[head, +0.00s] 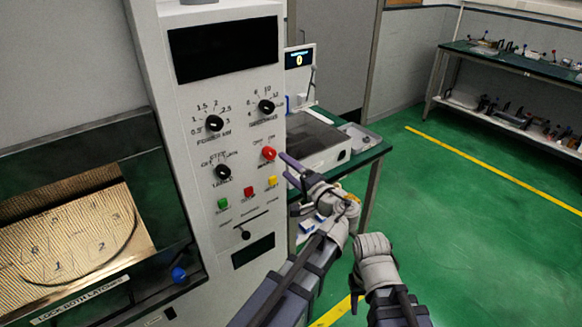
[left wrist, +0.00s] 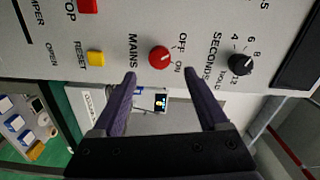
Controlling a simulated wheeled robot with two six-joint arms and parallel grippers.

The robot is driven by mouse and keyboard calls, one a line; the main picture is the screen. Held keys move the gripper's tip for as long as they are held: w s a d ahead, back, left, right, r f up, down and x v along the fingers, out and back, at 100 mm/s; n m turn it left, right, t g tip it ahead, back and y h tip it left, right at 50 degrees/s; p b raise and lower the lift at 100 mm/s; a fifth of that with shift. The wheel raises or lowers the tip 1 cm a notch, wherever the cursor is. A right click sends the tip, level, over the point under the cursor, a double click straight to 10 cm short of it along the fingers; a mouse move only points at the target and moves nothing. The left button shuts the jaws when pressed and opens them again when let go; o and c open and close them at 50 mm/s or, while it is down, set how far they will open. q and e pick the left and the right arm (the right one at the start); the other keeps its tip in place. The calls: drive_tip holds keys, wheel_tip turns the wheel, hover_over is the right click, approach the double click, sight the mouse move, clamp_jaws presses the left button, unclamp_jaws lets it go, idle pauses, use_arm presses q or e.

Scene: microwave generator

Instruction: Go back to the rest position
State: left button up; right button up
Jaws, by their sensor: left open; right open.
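My left gripper (head: 286,168) is open and empty in front of the microwave generator's panel (head: 200,95). Its fingers point at the panel near the red mains knob (head: 269,153). In the left wrist view the two dark fingertips (left wrist: 160,73) are spread apart, and the red mains knob (left wrist: 160,57) shows just beyond the gap between them, not gripped. The knob's pointer and setting are too small to read surely. My right arm's grey wrist shows at the lower middle of the head view; its gripper fingers are hidden.
The generator's window (head: 75,230) with a blue latch knob (head: 179,274) is at the left. A bench (head: 370,158) with a grey device (head: 315,140) stands behind my left gripper. The green floor (head: 470,220) at the right is clear; a shelf (head: 520,62) stands far right.

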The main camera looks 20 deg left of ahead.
use_arm(q)
drive_tip(key=s+a+f+n+g+h, duration=0.2)
drive_tip(key=s+f+g+h, duration=0.3)
drive_tip(key=f, duration=0.4)
drive_tip(key=s+a+f+n+g+h, duration=0.1)
drive_tip(key=s+f+n+g+h, duration=0.2)
drive_tip(key=s+f, duration=0.5)
drive_tip(key=s+d+f+m+g+h, duration=0.1)
drive_tip(key=s+d, duration=0.3)
drive_tip(key=d, duration=0.4)
drive_tip(key=s+d+f+m+g+h, duration=0.2)
drive_tip(key=s+d+f+h, duration=0.2)
drive_tip(key=d, duration=0.5)
drive_tip(key=shift+s, duration=0.45)
